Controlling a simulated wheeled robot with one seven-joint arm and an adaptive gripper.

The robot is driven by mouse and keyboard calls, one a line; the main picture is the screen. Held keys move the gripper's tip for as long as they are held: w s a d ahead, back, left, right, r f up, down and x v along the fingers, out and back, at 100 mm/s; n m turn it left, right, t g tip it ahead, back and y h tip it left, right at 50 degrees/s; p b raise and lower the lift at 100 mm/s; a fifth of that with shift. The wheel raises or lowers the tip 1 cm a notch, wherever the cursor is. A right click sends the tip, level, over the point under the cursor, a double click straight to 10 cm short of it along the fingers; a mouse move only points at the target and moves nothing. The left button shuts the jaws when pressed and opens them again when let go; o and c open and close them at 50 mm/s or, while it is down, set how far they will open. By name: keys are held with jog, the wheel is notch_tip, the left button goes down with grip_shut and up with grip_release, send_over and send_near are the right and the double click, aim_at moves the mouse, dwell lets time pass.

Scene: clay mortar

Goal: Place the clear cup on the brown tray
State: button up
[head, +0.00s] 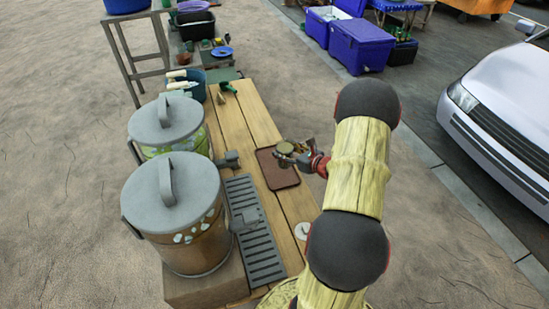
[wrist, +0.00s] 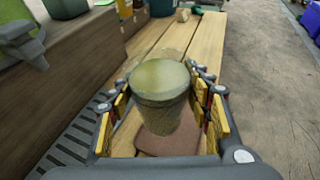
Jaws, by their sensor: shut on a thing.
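The clear cup (wrist: 162,108) is upright between the fingers of my gripper (wrist: 163,90) in the wrist view. It looks olive-tinted, and its top faces the camera. In the head view my gripper (head: 291,150) is shut on the cup (head: 285,148) at the far right part of the brown tray (head: 280,178). The tray lies flat on the wooden table. In the wrist view a part of the tray (wrist: 170,143) shows below the cup, which hides the rest. I cannot tell whether the cup's base touches the tray.
Two large lidded dispensers (head: 180,205) (head: 166,125) stand left of the tray, with a grey slatted drip grate (head: 250,228) beside them. A small white disc (head: 302,230) lies near the table's right edge. The planks (head: 237,125) beyond the tray are mostly bare.

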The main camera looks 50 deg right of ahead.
jog(key=shift+w+d+f+b, duration=0.6)
jog(key=shift+w+d+f, duration=0.3)
jog(key=shift+w+f, duration=0.8)
jog(key=shift+w+d+f+b, duration=0.65)
jog(key=shift+w+d+f, duration=0.5)
jog(key=shift+f, duration=0.95)
jog(key=shift+w+d+f+b, duration=0.6)
jog(key=shift+w+d+f, duration=0.1)
jog(key=shift+w+f, duration=1.1)
jog(key=shift+s+f, duration=0.15)
jog(key=shift+f, duration=0.15)
jog(key=o, duration=1.5)
jog(key=shift+o, duration=0.7)
